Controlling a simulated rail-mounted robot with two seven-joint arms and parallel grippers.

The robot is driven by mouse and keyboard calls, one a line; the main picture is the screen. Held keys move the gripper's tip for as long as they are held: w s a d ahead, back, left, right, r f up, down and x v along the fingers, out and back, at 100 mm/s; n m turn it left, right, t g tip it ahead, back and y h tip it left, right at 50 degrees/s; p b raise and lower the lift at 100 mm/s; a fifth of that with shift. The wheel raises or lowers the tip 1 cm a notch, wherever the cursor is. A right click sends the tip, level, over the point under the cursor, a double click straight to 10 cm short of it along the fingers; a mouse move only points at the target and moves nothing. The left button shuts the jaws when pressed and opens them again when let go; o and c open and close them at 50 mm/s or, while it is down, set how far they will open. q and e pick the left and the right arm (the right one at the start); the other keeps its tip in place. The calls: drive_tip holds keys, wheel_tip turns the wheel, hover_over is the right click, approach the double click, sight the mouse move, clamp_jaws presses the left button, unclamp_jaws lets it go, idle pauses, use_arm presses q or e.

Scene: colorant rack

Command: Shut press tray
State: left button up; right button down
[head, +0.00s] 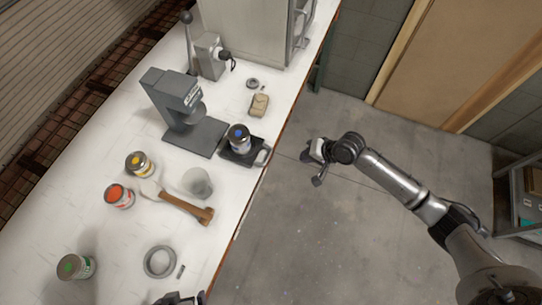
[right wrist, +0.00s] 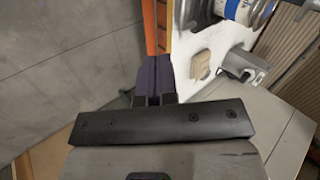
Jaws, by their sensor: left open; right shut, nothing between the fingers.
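The grey press (head: 180,108) stands on the white bench. Its dark tray (head: 229,155) sticks out on the right side, with a grey loop handle (head: 265,155) at the bench edge. A can with a blue-marked lid (head: 238,137) stands on the tray; a can also shows at the top of the right wrist view (right wrist: 246,9). My right gripper (head: 310,153) is shut and empty, past the bench edge to the right of the handle and apart from it. Its closed fingers show in the right wrist view (right wrist: 153,75). My left gripper (head: 181,298) is open, mostly cut off at the bottom edge.
A tan block (head: 259,105) lies behind the tray. Open floor lies right of the bench.

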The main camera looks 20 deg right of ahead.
drive_tip(key=w+a+f+m, duration=0.1)
drive_tip(key=w+a+f, duration=0.6)
drive_tip(key=f, duration=0.1)
drive_tip(key=shift+a+f+m, duration=0.15)
drive_tip(key=shift+a+m, duration=0.25)
use_arm(q)
drive_tip(key=shift+r, duration=0.1)
use_arm(e)
drive_tip(key=shift+w, duration=0.2)
